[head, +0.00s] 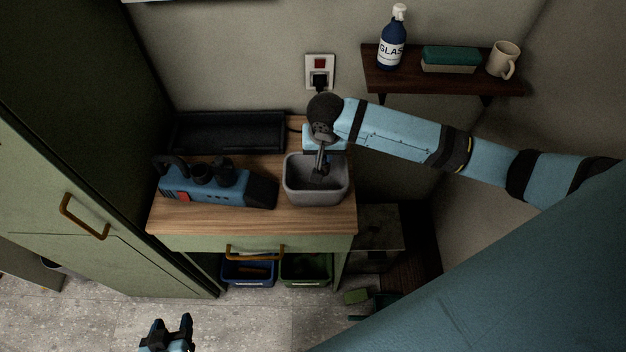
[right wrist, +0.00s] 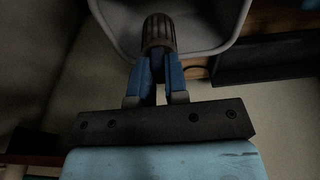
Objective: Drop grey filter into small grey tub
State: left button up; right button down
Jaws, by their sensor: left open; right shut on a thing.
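The small grey tub (head: 318,197) stands on the right end of the wooden bench top. It also shows in the right wrist view (right wrist: 215,45), where its rim frames the fingertips. My right gripper (head: 321,165) points down over the tub's opening. In the right wrist view its blue fingers (right wrist: 162,70) are shut on the grey filter (right wrist: 158,34), a dark ribbed cylinder held over the tub. In the head view the filter is small and dark and hard to make out. My left gripper (head: 170,332) is open and empty, low over the floor in front of the bench.
A blue device with black knobs (head: 215,186) lies left of the tub. A black tray (head: 228,132) is behind it. Blue (head: 248,273) and green bins (head: 306,270) sit below the bench. A wall shelf (head: 440,80) holds a spray bottle (head: 392,42), a sponge (head: 450,60) and a mug (head: 503,60).

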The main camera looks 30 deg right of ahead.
jog(key=shift+f, duration=1.05)
jog(key=c, duration=1.1)
grip_release()
jog(key=shift+o, duration=0.2)
jog(key=shift+r, duration=0.1)
notch_tip(320, 180, up, 14)
jog(key=s+b, duration=0.1)
jog(key=s, duration=0.1)
jog(key=shift+a+f, duration=0.25)
jog(key=shift+a, duration=0.15)
